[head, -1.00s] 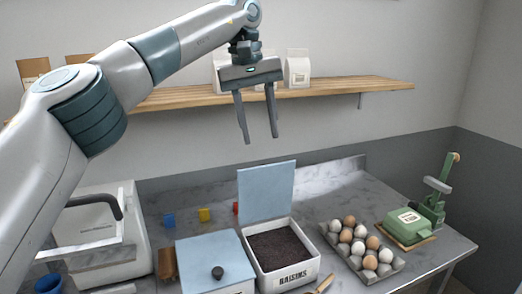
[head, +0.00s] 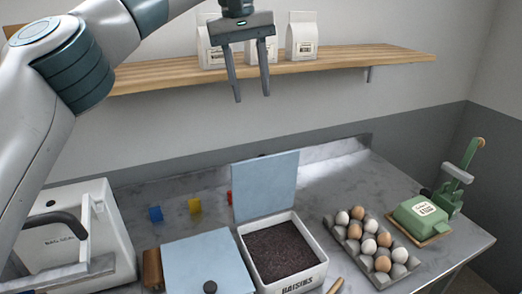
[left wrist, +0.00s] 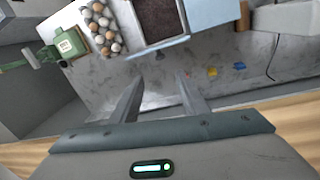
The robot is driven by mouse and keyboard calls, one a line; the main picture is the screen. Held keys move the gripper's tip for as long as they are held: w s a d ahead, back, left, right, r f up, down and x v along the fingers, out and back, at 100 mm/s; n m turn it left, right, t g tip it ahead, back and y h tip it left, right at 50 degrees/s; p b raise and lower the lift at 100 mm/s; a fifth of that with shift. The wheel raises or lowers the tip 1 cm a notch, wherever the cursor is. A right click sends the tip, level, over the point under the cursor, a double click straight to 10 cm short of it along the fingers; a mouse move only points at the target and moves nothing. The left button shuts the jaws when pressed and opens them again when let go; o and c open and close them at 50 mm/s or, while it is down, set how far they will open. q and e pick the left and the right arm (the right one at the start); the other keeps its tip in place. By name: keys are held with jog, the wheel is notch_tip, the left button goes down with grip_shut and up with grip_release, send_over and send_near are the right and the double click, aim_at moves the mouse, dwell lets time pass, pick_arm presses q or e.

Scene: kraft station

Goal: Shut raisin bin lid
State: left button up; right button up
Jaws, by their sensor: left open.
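The raisin bin (head: 312,274) is a white box labelled RAISINS, full of dark raisins, on the counter in the head view. Its pale blue lid (head: 266,186) stands upright at the bin's back edge, open. In the left wrist view the bin (left wrist: 186,32) shows near the top, with the raisins visible. My left gripper (head: 252,99) is open and empty, pointing down in front of the shelf, above and apart from the lid. Its fingers also show in the left wrist view (left wrist: 156,92). My right gripper is not in view.
A second bin with a shut blue lid (head: 203,262) stands left of the raisin bin. An egg tray (head: 402,268) and a green device (head: 421,216) are to the right. A wooden shelf (head: 390,57) with white bags (head: 302,38) runs behind my gripper. Small coloured blocks (head: 194,206) lie behind the bins.

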aim_at(261, 155)
pick_arm(q)
jog(key=f+p, duration=0.1)
jog(key=f, duration=0.4)
jog(key=d+f+p, duration=0.1)
jog(key=f, duration=0.5)
jog(key=d+f+p, duration=0.1)
jog(key=f+p, duration=0.1)
jog(key=f, duration=0.4)
jog(key=shift+w+d+f, duration=0.2)
jog(key=shift+w, duration=0.1)
grip_shut()
